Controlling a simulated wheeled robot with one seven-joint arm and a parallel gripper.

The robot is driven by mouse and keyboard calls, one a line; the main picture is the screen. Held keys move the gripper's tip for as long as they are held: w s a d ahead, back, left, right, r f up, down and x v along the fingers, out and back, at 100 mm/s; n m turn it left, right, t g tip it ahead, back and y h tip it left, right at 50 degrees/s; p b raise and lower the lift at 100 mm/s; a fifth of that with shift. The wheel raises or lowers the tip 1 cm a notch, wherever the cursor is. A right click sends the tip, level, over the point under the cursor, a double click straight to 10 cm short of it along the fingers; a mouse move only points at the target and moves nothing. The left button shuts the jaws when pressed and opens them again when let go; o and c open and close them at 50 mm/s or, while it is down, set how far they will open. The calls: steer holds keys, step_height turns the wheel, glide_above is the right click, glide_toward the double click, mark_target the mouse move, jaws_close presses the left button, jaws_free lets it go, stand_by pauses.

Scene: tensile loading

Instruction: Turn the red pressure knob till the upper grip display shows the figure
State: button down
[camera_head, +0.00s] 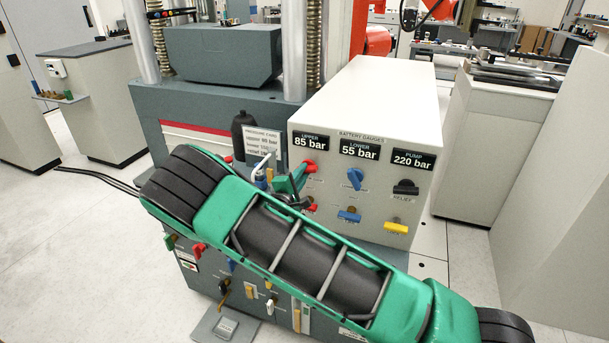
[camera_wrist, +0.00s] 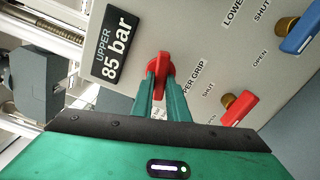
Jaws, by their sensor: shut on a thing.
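The red pressure knob (camera_head: 310,166) is on the front of the white gauge box, below the upper grip display (camera_head: 310,141), which reads 85 bar. In the wrist view the same knob (camera_wrist: 161,64) stands between the tips of my two green fingers, and the upper display (camera_wrist: 117,48) beside it also reads 85 bar. My gripper (camera_wrist: 160,78) is shut on the red knob. In the head view my gripper (camera_head: 299,173) is partly hidden by my own arm. A pressure card (camera_head: 262,142) hangs left of the box; its figures are too small to read surely.
The lower display (camera_head: 359,150) reads 55 bar and the pump display (camera_head: 413,159) 220 bar. A blue knob (camera_head: 355,179) and a black knob (camera_head: 406,187) sit below them. Red (camera_wrist: 238,108), blue (camera_head: 349,215) and yellow (camera_head: 396,227) valve levers are close by.

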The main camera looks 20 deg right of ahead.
steer(key=shift+a+f, duration=0.25)
steer(key=shift+a, duration=0.05)
steer(key=c, duration=1.8)
jaws_free()
steer(key=shift+o, duration=0.4)
steer(key=shift+d+r, duration=0.1)
steer(key=shift+d, duration=0.05)
steer(key=v, duration=1)
steer(key=shift+s+a, duration=0.25)
steer(key=shift+d, duration=0.1)
